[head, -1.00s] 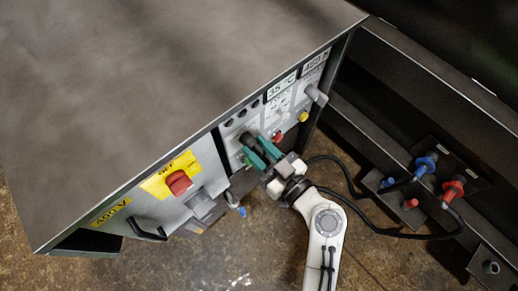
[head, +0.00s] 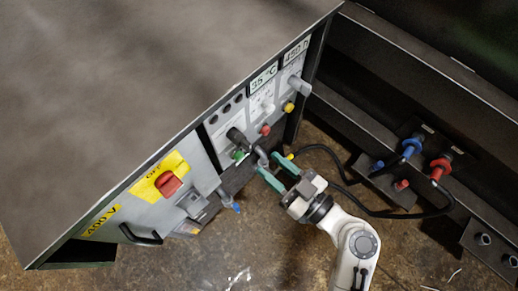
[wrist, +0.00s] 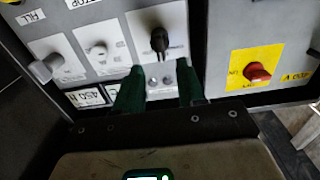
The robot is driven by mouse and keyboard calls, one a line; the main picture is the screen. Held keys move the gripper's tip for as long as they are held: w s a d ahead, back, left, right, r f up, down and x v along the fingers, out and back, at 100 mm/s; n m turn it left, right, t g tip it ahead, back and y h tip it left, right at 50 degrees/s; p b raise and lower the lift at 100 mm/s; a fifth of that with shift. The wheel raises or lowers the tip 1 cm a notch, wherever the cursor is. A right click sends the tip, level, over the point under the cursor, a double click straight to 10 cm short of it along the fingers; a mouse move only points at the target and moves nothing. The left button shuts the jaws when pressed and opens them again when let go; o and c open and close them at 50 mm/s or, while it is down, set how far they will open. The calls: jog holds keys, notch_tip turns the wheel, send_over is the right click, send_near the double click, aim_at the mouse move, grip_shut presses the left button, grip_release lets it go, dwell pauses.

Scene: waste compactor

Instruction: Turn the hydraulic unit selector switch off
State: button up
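A black knob (head: 236,135) stands out from the light control panel, up and left of my gripper. It shows in the wrist view as a black handle (wrist: 159,40) on a white plate, its narrow end pointing down. I cannot read its label, so I cannot tell if it is the hydraulic unit selector switch. My gripper (head: 268,164) is open, its two green fingers apart and off the panel face. In the wrist view the fingers (wrist: 160,66) sit either side of the handle's line, below it, with nothing seen held between them.
A red switch (head: 168,184) on a yellow plate is at the left. A grey handle (head: 299,86) and a yellow button (head: 289,107) are at the panel's right. Black hoses (head: 400,214) run right of my arm to blue (head: 411,146) and red (head: 440,168) couplings.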

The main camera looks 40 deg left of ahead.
jog(key=shift+s+d, duration=0.1)
jog(key=shift+d, duration=1.15)
